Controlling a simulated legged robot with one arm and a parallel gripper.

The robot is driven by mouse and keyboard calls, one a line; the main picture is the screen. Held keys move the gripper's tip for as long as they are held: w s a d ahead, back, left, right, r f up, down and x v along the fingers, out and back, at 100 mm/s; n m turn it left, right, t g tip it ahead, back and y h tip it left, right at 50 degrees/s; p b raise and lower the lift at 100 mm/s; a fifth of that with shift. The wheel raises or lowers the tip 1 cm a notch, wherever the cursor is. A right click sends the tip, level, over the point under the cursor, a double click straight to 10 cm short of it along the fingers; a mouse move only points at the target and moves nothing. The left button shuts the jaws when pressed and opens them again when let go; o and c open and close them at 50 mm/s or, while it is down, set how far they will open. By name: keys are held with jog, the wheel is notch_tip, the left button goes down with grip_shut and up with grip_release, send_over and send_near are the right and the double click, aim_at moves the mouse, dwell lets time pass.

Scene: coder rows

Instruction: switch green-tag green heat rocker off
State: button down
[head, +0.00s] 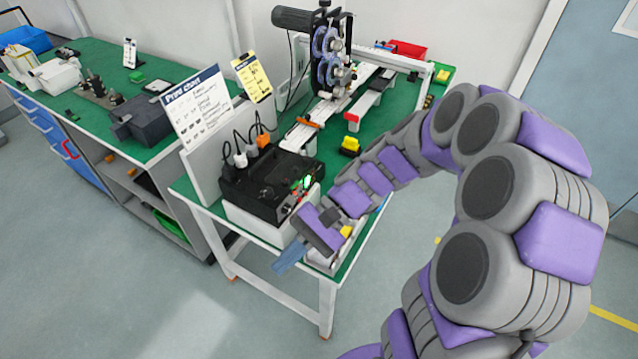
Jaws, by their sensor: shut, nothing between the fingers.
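A black control box (262,188) sits on a white base at the front of the green-topped table. A bright green lit spot (307,181) shows on its right side, with small red and orange marks near it. I cannot make out a green tag or the rocker's position at this size. My gripper (288,259) is shut and empty, with blue-grey fingers pointing down and left past the table's front edge. It is in front of and below the box, apart from the lit spot. My purple and grey arm hides part of the table right of the box.
A machine with blue wheels (327,55) and a conveyor fills the back of the table. A yellow and black button (350,145) is near my arm. Clear floor (150,290) lies at front left.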

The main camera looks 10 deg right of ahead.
jog(key=w+d+f+m+t+y+p, duration=0.1)
jog(key=w+d+m+t+y, duration=0.3)
jog(key=w, duration=0.5)
jog(key=m+t+h+p, duration=0.2)
jog(key=m+t+p, duration=0.1)
jog(key=m+t, duration=1.3)
send_near(309, 180)
jog(key=shift+m+g, duration=0.5)
jog(key=v, duration=0.7)
jog(key=shift+w+d, duration=0.1)
jog(key=shift+d, duration=0.2)
jog(key=b+x, duration=0.4)
jog(key=x, duration=1)
jog(key=shift+r, duration=0.1)
jog(key=shift+a, duration=0.1)
